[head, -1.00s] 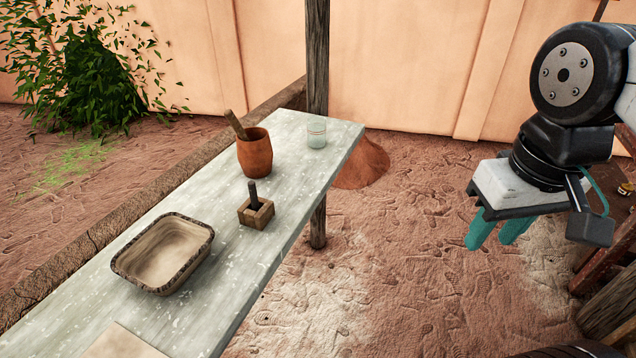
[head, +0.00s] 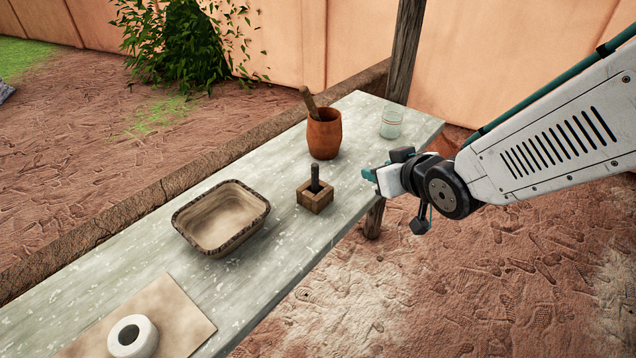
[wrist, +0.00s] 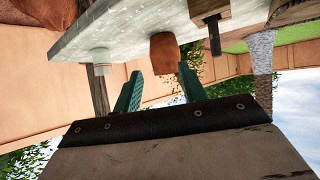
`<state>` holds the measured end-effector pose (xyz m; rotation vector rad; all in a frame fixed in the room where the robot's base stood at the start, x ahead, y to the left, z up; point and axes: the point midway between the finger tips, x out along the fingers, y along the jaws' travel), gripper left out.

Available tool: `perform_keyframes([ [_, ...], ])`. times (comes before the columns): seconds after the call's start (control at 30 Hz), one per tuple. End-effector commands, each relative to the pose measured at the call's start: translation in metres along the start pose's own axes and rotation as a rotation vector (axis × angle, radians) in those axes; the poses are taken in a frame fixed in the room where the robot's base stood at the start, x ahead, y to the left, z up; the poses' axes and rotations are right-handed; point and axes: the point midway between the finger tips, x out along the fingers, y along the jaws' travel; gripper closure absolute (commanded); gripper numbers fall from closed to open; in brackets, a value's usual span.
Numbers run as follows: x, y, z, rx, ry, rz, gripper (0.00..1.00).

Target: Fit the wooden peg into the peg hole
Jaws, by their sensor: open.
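A dark slim peg (head: 315,176) stands upright in the top of a small square wooden block (head: 315,199) on the table. I cannot tell how deep it sits. In the wrist view, which is upside down, the peg (wrist: 214,38) and the block (wrist: 207,8) show at the top right of centre. A paler wooden stick (head: 309,102) leans in a brown clay pot (head: 324,136) behind the block. My gripper (head: 369,175) is open and empty, to the right of the block by the table edge, apart from it. Its green fingers (wrist: 160,70) stand apart in the wrist view.
The long pale table (head: 270,262) also bears a glass (head: 391,124) at the far right, a rectangular bowl (head: 262,212) left of the block, and a white ring (head: 149,336) on a flat board (head: 186,315) in front. A wooden post (head: 404,55) rises behind the table.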

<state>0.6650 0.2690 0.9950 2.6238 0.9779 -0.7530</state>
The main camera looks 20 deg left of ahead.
Motion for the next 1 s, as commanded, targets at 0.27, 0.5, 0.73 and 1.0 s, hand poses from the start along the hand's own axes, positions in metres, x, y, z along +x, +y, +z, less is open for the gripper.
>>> perform_keyframes([
  [0.27, 0.041, -0.077, 0.000, -0.049, 0.170, -0.178, 0.59],
  [0.5, 0.063, -0.086, -0.005, -0.049, 0.186, -0.191, 0.59],
  [0.73, 0.091, -0.096, -0.014, -0.050, 0.186, -0.190, 0.59],
  [1.0, 0.115, -0.100, -0.019, -0.049, 0.186, -0.188, 0.59],
])
